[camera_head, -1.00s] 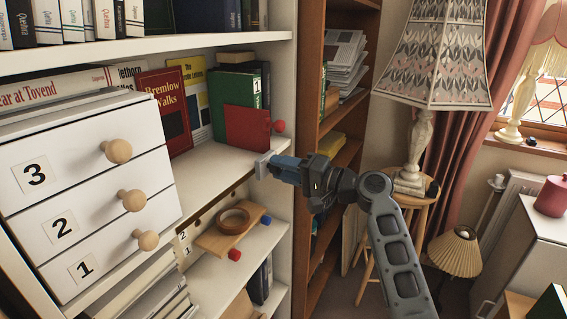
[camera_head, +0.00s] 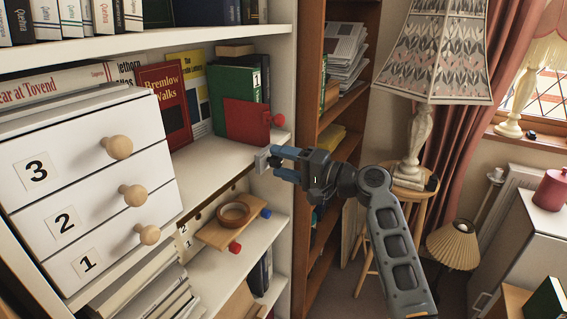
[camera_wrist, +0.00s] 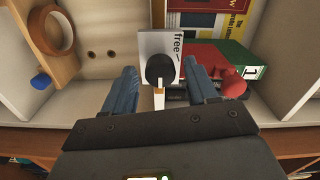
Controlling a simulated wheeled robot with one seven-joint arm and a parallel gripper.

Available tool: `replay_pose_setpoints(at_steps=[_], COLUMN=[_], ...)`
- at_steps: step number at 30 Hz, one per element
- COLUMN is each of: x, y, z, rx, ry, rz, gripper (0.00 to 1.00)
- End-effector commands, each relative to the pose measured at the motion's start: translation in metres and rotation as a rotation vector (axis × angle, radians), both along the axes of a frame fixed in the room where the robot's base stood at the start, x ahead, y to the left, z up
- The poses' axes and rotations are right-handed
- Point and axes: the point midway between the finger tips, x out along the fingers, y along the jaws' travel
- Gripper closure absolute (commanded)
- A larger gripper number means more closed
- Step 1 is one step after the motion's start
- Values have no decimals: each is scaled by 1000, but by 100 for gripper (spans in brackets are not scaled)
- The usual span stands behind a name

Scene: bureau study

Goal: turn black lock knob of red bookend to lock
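The red bookend (camera_head: 247,122) stands on the middle shelf against a green book, with a red ball knob (camera_head: 279,120) at its right. It also shows in the wrist view (camera_wrist: 208,57), with its red ball (camera_wrist: 233,84). The black lock knob (camera_wrist: 160,68) sits on a pale plate (camera_wrist: 152,43) marked "free", with a white pointer below it. In the head view the plate (camera_head: 261,160) is at the shelf's front edge, and the knob is hidden there. My gripper (camera_head: 272,163) is open; in the wrist view its fingers (camera_wrist: 161,88) are spread either side of the knob, apart from it.
A white drawer unit (camera_head: 85,125) with round wooden knobs stands at the left. The shelf below holds a wooden block (camera_head: 220,237) with a tape roll (camera_head: 233,215). A brown bookcase (camera_head: 312,80) and a lamp (camera_head: 430,55) stand to the right.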

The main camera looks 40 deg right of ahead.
Motion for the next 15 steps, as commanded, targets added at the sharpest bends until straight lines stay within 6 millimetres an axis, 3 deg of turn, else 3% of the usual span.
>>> replay_pose_setpoints(at_steps=[8, 15], x=[-2, -30], y=[-1, -13], z=[0, -2], rx=[-1, -2], ry=[-1, -1], rz=[0, -3], gripper=[41, 41])
